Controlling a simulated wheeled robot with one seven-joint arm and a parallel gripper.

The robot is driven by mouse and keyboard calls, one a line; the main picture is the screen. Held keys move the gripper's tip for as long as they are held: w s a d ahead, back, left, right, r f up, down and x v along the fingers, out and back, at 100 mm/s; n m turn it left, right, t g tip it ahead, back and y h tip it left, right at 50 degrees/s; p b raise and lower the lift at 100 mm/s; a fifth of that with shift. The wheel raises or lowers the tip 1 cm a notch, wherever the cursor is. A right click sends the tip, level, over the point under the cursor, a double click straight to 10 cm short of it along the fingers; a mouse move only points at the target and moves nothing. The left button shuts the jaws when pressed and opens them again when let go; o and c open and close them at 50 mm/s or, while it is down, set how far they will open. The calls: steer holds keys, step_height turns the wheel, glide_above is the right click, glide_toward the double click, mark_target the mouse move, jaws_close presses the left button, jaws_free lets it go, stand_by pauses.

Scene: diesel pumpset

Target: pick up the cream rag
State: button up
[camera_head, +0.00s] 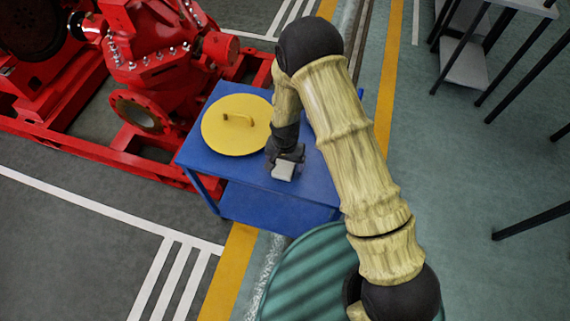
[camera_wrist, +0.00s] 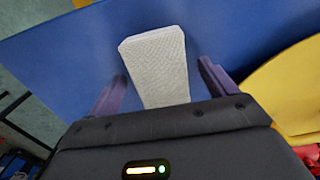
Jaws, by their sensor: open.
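The cream rag (camera_head: 284,171) is a small pale folded block lying on the blue table (camera_head: 240,187). In the wrist view the cream rag (camera_wrist: 157,65) shows a woven texture and runs down between the two fingers until my gripper's body hides its near end. My gripper (camera_head: 286,160) is right over the rag, pointing down. In the wrist view my gripper (camera_wrist: 158,88) is open, with one dark finger on each side of the rag and a gap visible on both sides. I cannot tell how far the fingertips are above the table top.
A round yellow lid (camera_head: 236,125) with a handle lies on the table, close beside my gripper. A red pumpset (camera_head: 150,60) stands behind and to the left. A green ribbed drum (camera_head: 300,275) is in front. The table's front right is clear.

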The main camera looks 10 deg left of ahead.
mark_target(285, 163)
steer(key=shift+c, duration=0.5)
steer(key=c, duration=1.1)
steer(key=shift+r, duration=0.1)
step_height(285, 163, up, 10)
steer(key=shift+f+b, duration=0.1)
steer(key=shift+b, duration=0.3)
